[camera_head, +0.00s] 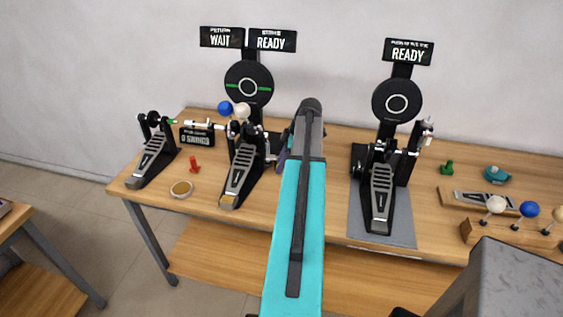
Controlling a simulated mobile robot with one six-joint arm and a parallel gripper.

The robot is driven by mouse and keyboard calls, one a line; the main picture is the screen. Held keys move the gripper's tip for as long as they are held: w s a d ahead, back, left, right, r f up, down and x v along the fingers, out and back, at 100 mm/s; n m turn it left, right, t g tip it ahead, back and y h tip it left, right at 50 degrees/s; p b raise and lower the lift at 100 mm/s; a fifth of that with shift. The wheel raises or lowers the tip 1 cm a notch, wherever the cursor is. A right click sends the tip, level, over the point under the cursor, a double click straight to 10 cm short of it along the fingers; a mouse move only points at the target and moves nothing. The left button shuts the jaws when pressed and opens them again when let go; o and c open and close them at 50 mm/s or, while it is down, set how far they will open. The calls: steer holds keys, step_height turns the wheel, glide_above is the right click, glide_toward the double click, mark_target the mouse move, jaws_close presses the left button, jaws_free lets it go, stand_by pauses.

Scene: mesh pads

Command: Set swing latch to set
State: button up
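I cannot pick out the swing latch with certainty. Its position, set or not, cannot be read. Three drum-style pedals stand on the wooden table: a left pedal (153,160), a middle pedal (240,172) and a right pedal (381,195). The middle pedal has a round black pad (235,76) behind it, and the right one has another pad (389,93). Signs above read WAIT (221,38), READY (272,40) and READY (408,52). My turquoise arm rises between the middle and right pedals. My gripper's fingers do not show; the arm may hide them.
A small counter box (197,138), a red piece (194,165) and a round dish (181,189) lie at the left. A green piece (447,167), a teal item (497,175) and a wooden block with balls (509,232) are at the right. A grey mat (360,228) lies under the right pedal.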

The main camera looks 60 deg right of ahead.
jaws_close()
